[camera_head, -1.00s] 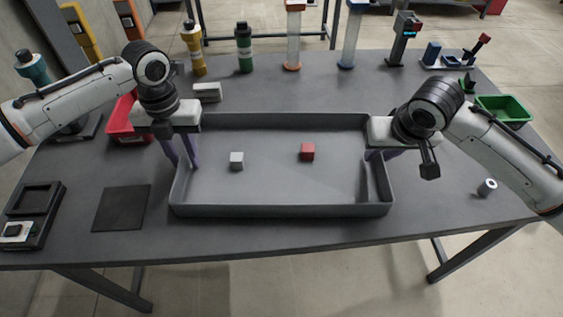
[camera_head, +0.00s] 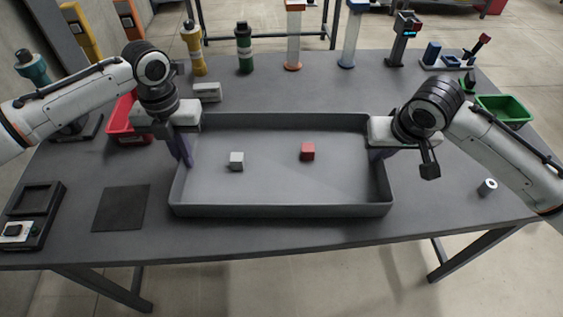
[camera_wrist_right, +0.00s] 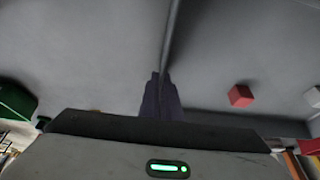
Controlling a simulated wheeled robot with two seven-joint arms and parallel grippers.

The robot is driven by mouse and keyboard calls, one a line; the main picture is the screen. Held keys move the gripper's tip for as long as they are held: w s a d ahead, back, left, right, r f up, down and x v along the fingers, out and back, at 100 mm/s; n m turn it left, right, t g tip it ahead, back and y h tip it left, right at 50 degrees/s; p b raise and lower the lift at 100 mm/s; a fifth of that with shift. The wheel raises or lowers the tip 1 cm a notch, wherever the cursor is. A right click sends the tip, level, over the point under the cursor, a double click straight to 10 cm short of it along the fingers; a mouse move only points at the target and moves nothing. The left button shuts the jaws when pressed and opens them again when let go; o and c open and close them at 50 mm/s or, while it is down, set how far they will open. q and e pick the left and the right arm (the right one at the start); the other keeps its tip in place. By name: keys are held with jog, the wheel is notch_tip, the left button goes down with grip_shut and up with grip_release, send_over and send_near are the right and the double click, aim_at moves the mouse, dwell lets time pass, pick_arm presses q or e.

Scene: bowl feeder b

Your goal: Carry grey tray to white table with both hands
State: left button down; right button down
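My left gripper (camera_head: 184,150) is shut on the tray's left wall, fingers pointing down. My right gripper (camera_head: 381,153) is at the right wall, partly hidden by its own wrist. No white table can be made out.
The dark grey table (camera_head: 300,236) also carries a red bin (camera_head: 122,122), a green bin (camera_head: 503,108), a dark square mat (camera_head: 121,208) and a small metal cylinder (camera_head: 487,187). Bottles and posts line the back edge. Bare tabletop lies in front of the tray.

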pick_arm(q)
jog(key=shift+r, duration=0.1)
pick_arm(e)
jog(key=shift+w+r, duration=0.1)
jog(key=shift+r, duration=0.1)
dwell(0.6)
